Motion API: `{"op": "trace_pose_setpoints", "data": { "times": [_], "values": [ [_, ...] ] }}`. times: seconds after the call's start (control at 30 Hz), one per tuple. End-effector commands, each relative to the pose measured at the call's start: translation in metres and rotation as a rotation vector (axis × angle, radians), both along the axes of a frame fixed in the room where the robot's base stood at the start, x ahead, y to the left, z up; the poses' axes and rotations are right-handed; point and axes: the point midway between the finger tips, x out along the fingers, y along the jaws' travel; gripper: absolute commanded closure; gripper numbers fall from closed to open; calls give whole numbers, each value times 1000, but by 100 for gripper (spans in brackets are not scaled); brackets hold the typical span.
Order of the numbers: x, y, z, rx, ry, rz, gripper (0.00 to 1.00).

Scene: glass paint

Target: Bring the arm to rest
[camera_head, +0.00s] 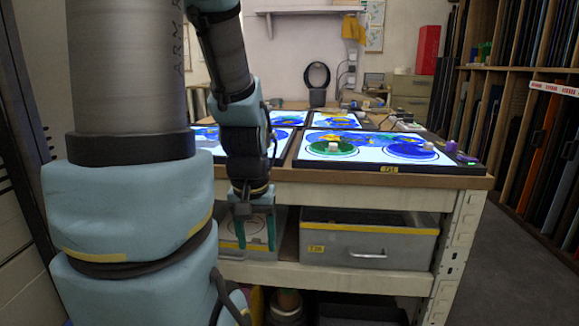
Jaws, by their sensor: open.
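My arm fills the left side of the head view, with its far part bent downward. My gripper (256,232) hangs pointing down in front of the workbench, below the level of its top. Its two green fingers are apart and nothing shows between them. Behind the fingers is a grey drawer (228,245) under the bench top; I cannot tell the exact gap between them.
The wooden workbench (400,181) carries several lit panels (350,164) with blue, green and yellow glass pieces. Another grey drawer (367,245) sits right of my gripper. Racks of glass sheets (545,140) stand at the right. The floor (510,270) right of the bench is clear.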

Motion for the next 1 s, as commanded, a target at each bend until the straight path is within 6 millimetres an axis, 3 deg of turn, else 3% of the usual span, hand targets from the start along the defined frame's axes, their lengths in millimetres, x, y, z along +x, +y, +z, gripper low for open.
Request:
{"op": "trace_pose_setpoints", "data": {
  "times": [0.03,0.4,0.6,1.0],
  "values": [
    [0,0,33,0,0,0,38],
    [0,0,136,0,0,0,38],
    [0,0,158,0,0,0,38],
    [0,0,158,0,0,0,38]
  ]
}}
